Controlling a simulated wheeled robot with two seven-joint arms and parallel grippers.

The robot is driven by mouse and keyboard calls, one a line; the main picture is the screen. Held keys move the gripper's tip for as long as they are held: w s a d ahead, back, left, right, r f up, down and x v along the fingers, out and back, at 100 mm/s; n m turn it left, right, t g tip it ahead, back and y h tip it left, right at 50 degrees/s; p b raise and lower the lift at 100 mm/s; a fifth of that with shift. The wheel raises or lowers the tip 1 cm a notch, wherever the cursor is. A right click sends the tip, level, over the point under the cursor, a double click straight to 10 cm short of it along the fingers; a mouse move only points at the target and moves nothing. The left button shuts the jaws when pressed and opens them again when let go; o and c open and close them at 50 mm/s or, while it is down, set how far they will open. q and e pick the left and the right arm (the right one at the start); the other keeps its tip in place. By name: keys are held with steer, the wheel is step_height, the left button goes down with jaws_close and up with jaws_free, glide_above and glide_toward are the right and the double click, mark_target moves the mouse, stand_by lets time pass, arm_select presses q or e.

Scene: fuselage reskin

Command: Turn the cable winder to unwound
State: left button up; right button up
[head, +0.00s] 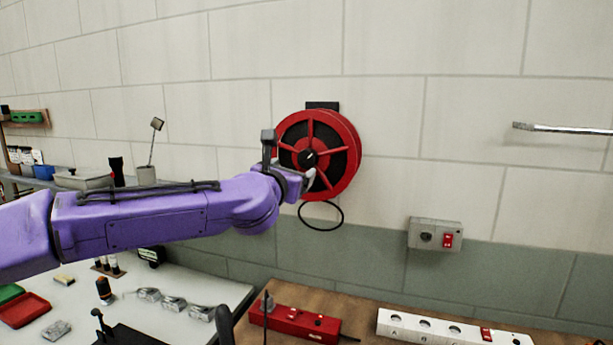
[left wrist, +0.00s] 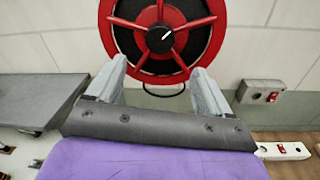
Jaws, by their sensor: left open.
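The cable winder (head: 344,151) is a red spoked reel on the wall, with a black hub knob (head: 308,158) bearing a white mark. A loop of black cable (head: 321,228) hangs below it. In the left wrist view the winder (left wrist: 213,40) fills the top, and its knob (left wrist: 160,39) shows the white mark pointing up and right. My left gripper (head: 308,178) is in front of the lower left part of the reel. In the left wrist view its two fingers (left wrist: 160,78) are apart with nothing between them, below the knob. My right gripper is not seen.
A grey wall box with a red switch (head: 435,234) is right of the winder. Below are a wooden bench with a red power strip (head: 297,322) and a white power strip (head: 450,329). A white table (head: 200,267) with small items is at left. A metal rod (head: 562,129) juts in at right.

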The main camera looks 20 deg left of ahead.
mark_target(306, 162)
arm_select(q)
steer(key=w+p, duration=0.5)
steer(key=w, duration=0.5)
steer(key=shift+w+a+f, duration=0.1)
steer(key=shift+a, duration=0.05)
steer(key=shift+w+f+p, duration=0.2)
steer(key=shift+w+p, duration=0.1)
steer(key=shift+w, duration=0.15)
steer(key=shift+s, duration=0.1)
steer(key=c, duration=1)
